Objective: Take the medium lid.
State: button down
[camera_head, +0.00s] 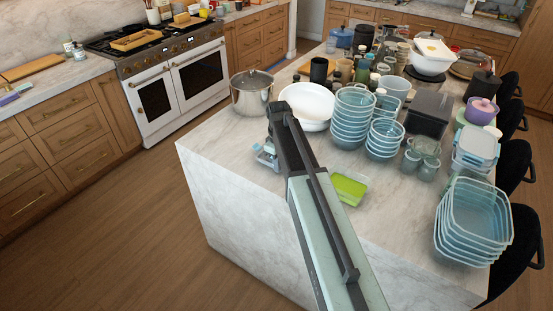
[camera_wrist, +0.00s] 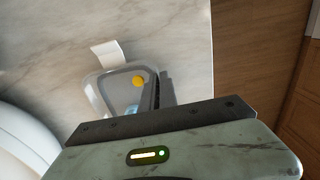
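A pale grey-blue lid-like piece with clip flaps (camera_head: 266,156) lies on the marble island near its left edge; it may be the medium lid. In the wrist view a grey rounded-square piece (camera_wrist: 112,83) with a white flap and an orange round spot looks like the same thing. My gripper (camera_head: 279,108) reaches over the island and partly covers this piece in the head view. In the wrist view the dark bar of my gripper (camera_wrist: 160,124) overlaps its near edge. Contact and finger opening cannot be made out.
A white bowl (camera_head: 307,104) and a steel pot (camera_head: 251,94) stand close by. Stacked glass bowls (camera_head: 351,118), lidded containers (camera_head: 477,147) and a nested stack (camera_head: 468,224) crowd the island's right side. The front left top (camera_head: 215,150) is clear.

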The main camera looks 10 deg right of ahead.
jog(key=shift+r+p, duration=1.3)
jog(key=shift+r, duration=0.25)
jog(key=shift+f, duration=0.1)
notch_tip(320, 180, down, 2)
jog(key=shift+f+b, duration=0.1)
jog(key=shift+b, duration=1.15)
